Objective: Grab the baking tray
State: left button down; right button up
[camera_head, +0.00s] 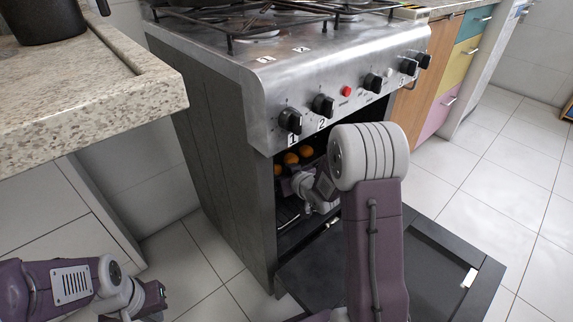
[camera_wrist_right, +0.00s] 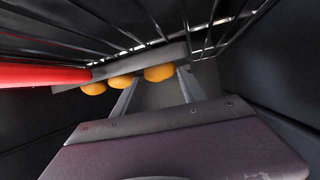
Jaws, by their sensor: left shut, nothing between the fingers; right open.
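The baking tray shows in the right wrist view as a grey strip (camera_wrist_right: 170,54) inside the oven, with several round orange items (camera_wrist_right: 122,80) along it. In the head view the orange items (camera_head: 290,158) show inside the oven, but the tray is mostly hidden. My right gripper (camera_wrist_right: 158,76) is open inside the oven, its fingertips close to the tray's edge and the orange items. I cannot tell whether they touch the tray. My left gripper (camera_head: 152,299) is shut and empty at the lower left, outside the oven.
The stove (camera_head: 225,170) stands with its oven door (camera_head: 430,270) folded down, beneath my right arm. A stone counter (camera_head: 80,85) is at the left. Dark rack bars (camera_wrist_right: 150,22) and a red bar (camera_wrist_right: 40,75) are near my right gripper.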

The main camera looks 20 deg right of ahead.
aim_at(276, 171)
jog(key=x, duration=0.1)
jog(key=b+x, duration=0.1)
jog(key=x, duration=0.1)
jog(key=shift+f, duration=0.45)
jog(key=shift+w, duration=0.15)
pick_arm(q)
notch_tip(276, 171, down, 3)
jog(key=shift+r, duration=0.1)
pick_arm(e)
jog(key=shift+r, duration=0.15)
grip_shut()
